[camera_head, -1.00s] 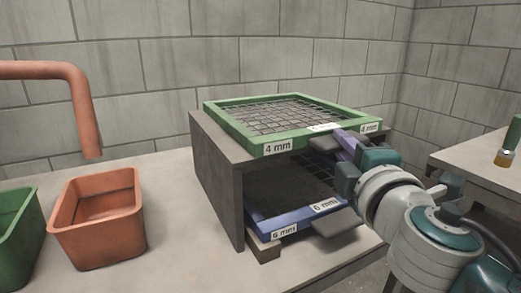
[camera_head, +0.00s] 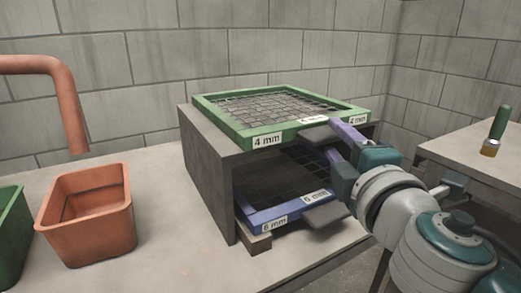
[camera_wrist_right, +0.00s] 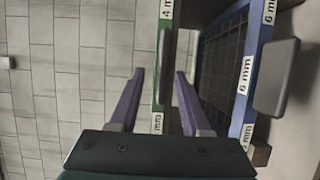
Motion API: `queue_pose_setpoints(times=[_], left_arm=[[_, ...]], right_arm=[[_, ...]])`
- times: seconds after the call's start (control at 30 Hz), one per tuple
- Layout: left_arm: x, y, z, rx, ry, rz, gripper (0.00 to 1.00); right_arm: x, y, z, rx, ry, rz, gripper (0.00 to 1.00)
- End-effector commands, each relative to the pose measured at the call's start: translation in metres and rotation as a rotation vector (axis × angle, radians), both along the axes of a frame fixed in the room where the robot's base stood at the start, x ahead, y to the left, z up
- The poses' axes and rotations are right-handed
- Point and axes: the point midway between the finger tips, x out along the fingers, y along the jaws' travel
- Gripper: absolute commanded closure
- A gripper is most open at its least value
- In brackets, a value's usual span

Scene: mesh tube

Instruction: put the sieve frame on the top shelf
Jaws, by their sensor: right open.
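The green sieve frame (camera_head: 235,135), labelled 4 mm, lies flat on top of the grey shelf box (camera_head: 207,185). A grey handle tab (camera_head: 318,133) sticks out from its front side. My right gripper (camera_head: 336,138) is open at this tab, its purple fingers pointing at the frame's front edge. In the right wrist view, the green frame's edge (camera_wrist_right: 165,30) and tab show between and beyond the open fingers (camera_wrist_right: 160,76), which look clear of them. A blue sieve frame (camera_head: 285,212), labelled 6 mm, sits in the lower opening. My left gripper is out of view.
The blue frame's grey tab (camera_head: 325,215) juts out just below my right gripper. An orange bin (camera_head: 90,235) and a green bin (camera_head: 10,235) stand at left, with an orange pipe (camera_head: 72,105) above. A side table (camera_head: 475,150) at right holds a green-handled item (camera_head: 497,130).

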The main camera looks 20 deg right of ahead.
Motion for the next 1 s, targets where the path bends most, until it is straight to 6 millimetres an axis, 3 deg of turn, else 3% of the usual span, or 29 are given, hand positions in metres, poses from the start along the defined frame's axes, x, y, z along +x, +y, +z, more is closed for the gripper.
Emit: queue_pose_setpoints(times=[0.3, 0.53, 0.67, 0.77, 0.83, 0.93, 1.0], left_arm=[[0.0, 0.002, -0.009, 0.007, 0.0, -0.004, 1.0], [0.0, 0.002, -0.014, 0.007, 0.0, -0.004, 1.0], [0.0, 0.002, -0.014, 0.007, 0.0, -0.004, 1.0], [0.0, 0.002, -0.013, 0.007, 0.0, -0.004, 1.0], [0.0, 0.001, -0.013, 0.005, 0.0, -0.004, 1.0], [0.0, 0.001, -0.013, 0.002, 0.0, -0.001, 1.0], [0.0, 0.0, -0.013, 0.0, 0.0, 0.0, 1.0]], right_arm=[[-0.065, 0.021, -0.002, 0.003, 0.002, -0.001, 0.53], [-0.088, 0.028, -0.002, 0.009, 0.001, -0.006, 0.53], [-0.099, 0.011, -0.008, 0.155, 0.014, -0.096, 0.53], [-0.118, -0.009, -0.031, 0.414, 0.074, -0.248, 0.53], [-0.137, -0.014, -0.057, 0.63, 0.156, -0.361, 0.53], [-0.169, 0.004, -0.096, 0.914, 0.329, -0.492, 0.53], [-0.191, 0.026, -0.114, 1.073, 0.465, -0.549, 0.53]])
